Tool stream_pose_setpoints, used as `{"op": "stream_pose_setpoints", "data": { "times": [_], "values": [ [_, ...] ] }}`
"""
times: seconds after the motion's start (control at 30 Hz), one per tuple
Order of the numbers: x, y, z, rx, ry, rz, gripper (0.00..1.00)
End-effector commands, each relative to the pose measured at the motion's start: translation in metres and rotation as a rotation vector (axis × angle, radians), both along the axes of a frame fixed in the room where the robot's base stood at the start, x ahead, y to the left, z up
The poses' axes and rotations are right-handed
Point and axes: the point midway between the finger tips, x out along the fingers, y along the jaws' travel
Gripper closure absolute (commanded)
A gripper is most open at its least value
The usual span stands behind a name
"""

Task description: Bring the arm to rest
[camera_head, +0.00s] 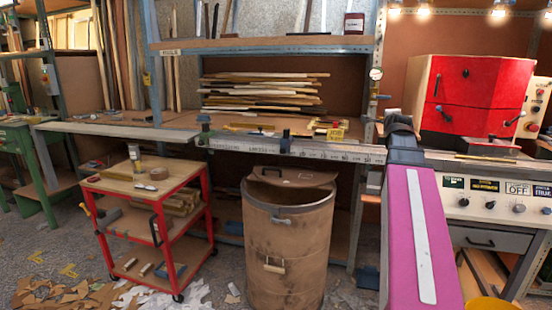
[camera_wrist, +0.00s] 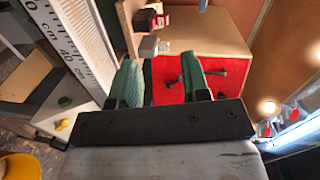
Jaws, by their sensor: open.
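My gripper (camera_wrist: 162,75) shows in the wrist view with its two green fingers spread apart. The gap between them is empty, and the red front of a machine shows behind it. In the head view my arm, with a pink link, reaches forward from the lower right. My gripper (camera_head: 399,122) is at its far end, small and dark, in front of the bench and left of the red machine (camera_head: 472,92). Its fingers are hard to make out there. The red machine also shows in the wrist view (camera_wrist: 170,88). I cannot tell the exact distance between them.
A fence with a scale (camera_head: 300,147) runs along the bench front; the scale also shows in the wrist view (camera_wrist: 78,45). Below stand a brown drum (camera_head: 288,245) and a red cart (camera_head: 150,200). A control panel (camera_head: 490,198) is right of my arm. Scraps litter the floor.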

Motion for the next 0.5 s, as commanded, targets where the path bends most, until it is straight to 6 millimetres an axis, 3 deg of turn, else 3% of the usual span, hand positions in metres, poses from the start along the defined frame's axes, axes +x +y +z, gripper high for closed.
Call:
{"op": "stream_pose_setpoints", "data": {
  "times": [0.27, 0.5],
  "values": [
    [0.003, 0.033, -0.078, -0.115, 0.198, 0.082, 0.57],
    [-0.01, 0.086, -0.192, -0.299, 0.486, 0.254, 0.57]
  ]
}}
